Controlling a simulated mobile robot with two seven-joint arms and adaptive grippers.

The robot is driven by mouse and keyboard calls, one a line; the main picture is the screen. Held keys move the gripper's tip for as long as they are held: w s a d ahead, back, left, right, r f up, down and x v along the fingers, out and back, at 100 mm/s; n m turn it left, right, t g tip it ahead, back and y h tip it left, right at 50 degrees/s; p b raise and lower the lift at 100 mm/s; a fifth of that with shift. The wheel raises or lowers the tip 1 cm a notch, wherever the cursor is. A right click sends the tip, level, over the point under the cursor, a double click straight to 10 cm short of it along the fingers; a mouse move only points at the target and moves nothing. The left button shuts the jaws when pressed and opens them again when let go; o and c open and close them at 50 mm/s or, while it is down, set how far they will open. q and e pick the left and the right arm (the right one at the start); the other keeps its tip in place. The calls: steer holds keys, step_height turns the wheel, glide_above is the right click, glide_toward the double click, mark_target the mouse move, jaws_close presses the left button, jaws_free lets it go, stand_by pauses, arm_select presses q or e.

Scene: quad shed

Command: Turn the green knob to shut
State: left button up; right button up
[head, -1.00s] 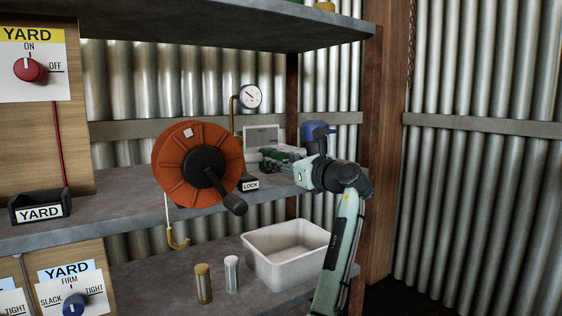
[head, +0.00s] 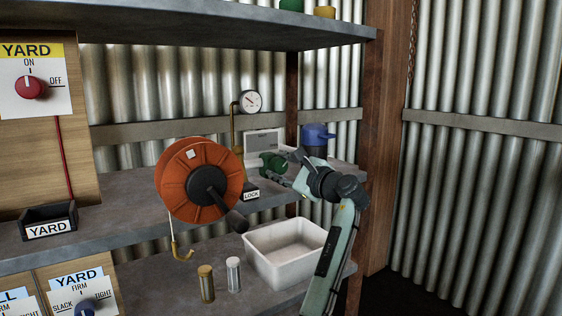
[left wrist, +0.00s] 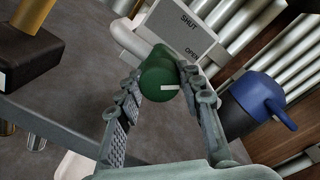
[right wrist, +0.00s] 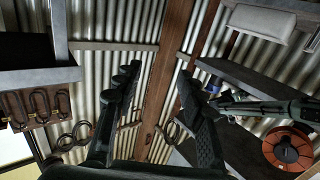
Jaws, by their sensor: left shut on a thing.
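The green knob (head: 272,163) sticks out from a pale plate (head: 262,140) at the back of the middle shelf. In the left wrist view the green knob (left wrist: 158,78) has a short white mark, and the plate (left wrist: 180,30) behind it reads SHUT and OPEN. Which word the mark points to I cannot tell. My left gripper (head: 284,173) is shut on the knob, with one finger on each side in the left wrist view (left wrist: 160,98). My right gripper (right wrist: 155,80) is open and empty, away from the knob; it is outside the head view.
A blue-topped dark container (head: 317,138) stands close right of the knob. A gauge on a brass pipe (head: 249,101) with a LOCK block (head: 251,192) and an orange reel (head: 195,180) stand left. A white bin (head: 285,252) is on the shelf below.

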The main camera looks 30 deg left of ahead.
arm_select(q)
steer(key=shift+n, duration=2.7)
steer(key=n+b, duration=0.1)
steer(key=n, duration=0.2)
steer(key=shift+n, duration=0.7)
arm_select(e)
steer(key=shift+s+a+r+t+y, duration=0.15)
steer(key=shift+a+r+t+y, duration=0.2)
steer(key=shift+r, duration=0.5)
steer(key=shift+s+a+r+t+y, duration=0.25)
steer(key=shift+r+t, duration=0.2)
steer(key=shift+r, duration=0.4)
steer(key=shift+s+a+r+t+y, duration=0.15)
steer(key=shift+a+r+t, duration=0.25)
steer(key=shift+r, duration=0.45)
steer(key=shift+w, duration=0.1)
arm_select(q)
steer(key=o, duration=1.2)
steer(key=shift+c, duration=0.2)
